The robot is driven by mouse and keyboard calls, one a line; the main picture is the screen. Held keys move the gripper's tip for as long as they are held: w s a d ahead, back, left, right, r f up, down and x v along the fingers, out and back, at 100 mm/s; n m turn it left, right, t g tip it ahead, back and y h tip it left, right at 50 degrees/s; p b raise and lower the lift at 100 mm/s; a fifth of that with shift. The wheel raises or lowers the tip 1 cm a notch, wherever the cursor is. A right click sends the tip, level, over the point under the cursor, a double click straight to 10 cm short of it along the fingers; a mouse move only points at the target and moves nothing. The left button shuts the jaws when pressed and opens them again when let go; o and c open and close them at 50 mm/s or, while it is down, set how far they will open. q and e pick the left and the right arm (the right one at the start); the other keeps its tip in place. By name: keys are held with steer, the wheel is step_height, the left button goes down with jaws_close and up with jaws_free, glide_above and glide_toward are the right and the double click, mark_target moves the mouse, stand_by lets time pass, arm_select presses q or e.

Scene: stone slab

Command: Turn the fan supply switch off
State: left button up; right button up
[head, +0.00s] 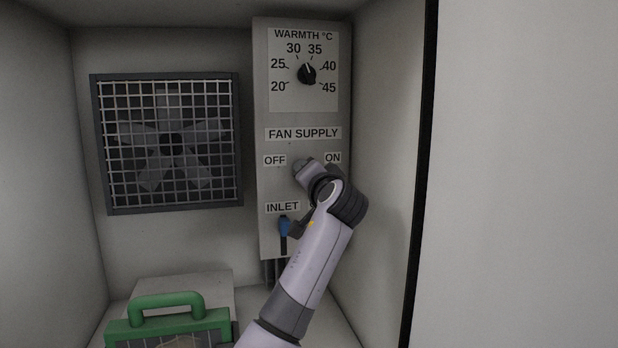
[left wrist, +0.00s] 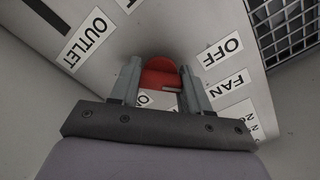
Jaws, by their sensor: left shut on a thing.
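The fan supply switch has a red, rounded handle (left wrist: 160,72) in the left wrist view, between the fingers of my left gripper (left wrist: 160,88). The gripper is shut on this handle. The OFF label (left wrist: 221,52) is to its right there, and part of the ON label shows between the fingers. In the head view the FAN SUPPLY label (head: 303,134) is on the grey panel (head: 262,105), with OFF at left and ON at right below it. My wrist hides the handle in that view, and I cannot tell which way it is turned. My right gripper is not in view.
A black warmth knob (head: 307,73) is above on the panel. A blue inlet handle (head: 284,227) is below, close to my arm. A caged fan (head: 171,143) is on the back wall at left. A green-handled box (head: 168,300) stands at lower left.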

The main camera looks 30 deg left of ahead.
arm_select(q)
steer(key=o, duration=1.1)
steer(key=shift+c, duration=0.2)
steer(key=b+v, duration=0.1)
steer(key=v, duration=0.6)
steer(key=shift+s+d+f, duration=0.1)
steer(key=shift+d, duration=0.05)
